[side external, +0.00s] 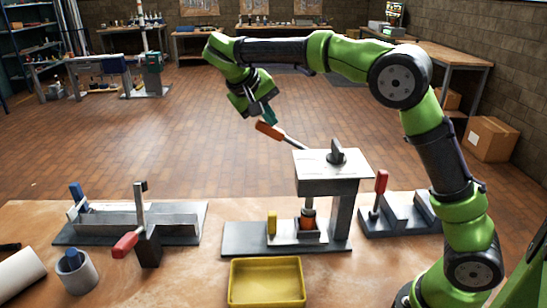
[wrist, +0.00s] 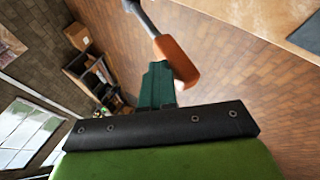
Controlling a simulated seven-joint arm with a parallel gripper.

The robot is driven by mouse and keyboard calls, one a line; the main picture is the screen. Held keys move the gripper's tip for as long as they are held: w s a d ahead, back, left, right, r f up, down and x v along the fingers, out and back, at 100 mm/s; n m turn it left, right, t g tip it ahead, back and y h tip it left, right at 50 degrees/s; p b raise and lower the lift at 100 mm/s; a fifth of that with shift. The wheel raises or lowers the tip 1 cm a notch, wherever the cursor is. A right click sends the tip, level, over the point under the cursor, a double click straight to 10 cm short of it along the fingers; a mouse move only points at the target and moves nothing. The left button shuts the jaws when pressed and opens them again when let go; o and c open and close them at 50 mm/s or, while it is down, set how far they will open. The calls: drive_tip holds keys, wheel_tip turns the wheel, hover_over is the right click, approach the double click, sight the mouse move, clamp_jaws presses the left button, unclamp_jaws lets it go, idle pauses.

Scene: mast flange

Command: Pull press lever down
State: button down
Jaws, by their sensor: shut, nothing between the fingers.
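The press (side external: 325,175) stands on the workbench in the side external view. Its lever has an orange handle (side external: 270,131) and a grey rod that slopes up and left from the press head. My gripper (side external: 271,119) is shut and empty, with its dark green fingers close to the handle, just above it in this view. In the wrist view the orange handle (wrist: 177,59) is just beyond and to the right of my fingertips (wrist: 158,70). I cannot tell whether they touch it.
A yellow tray (side external: 266,301) lies in front of the press. A grey fixture with a red-handled lever (side external: 126,244) is at left. Another fixture with a red handle (side external: 381,182) stands right of the press. A grey cup (side external: 88,277) sits at front left.

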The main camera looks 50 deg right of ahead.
drive_tip(key=shift+a+f, duration=0.1)
drive_tip(key=shift+a, duration=0.05)
drive_tip(key=a+r, duration=0.4)
drive_tip(key=r, duration=0.7)
drive_tip(key=s+d+f+n+t+y, duration=0.2)
drive_tip(key=s+d+f+n+y, duration=0.15)
drive_tip(key=f, duration=0.45)
drive_tip(key=s+a+f+t+y, duration=0.1)
drive_tip(key=s, duration=0.3)
drive_tip(key=s+a+f+t+y, duration=0.1)
drive_tip(key=s+a+f+y, duration=0.1)
drive_tip(key=s, duration=0.2)
drive_tip(key=s+a+f+m+t+y, duration=0.1)
drive_tip(key=s+f+y, duration=0.1)
drive_tip(key=s, duration=0.2)
drive_tip(key=shift+s+a+f, duration=0.15)
drive_tip(key=shift+s+a, duration=0.05)
drive_tip(key=shift+s, duration=0.2)
drive_tip(key=s+f+m+t, duration=0.1)
drive_tip(key=s+t, duration=0.1)
drive_tip(key=s, duration=0.5)
drive_tip(key=shift+a+f+y, duration=0.25)
drive_tip(key=shift+a+y, duration=0.05)
drive_tip(key=shift+y, duration=0.05)
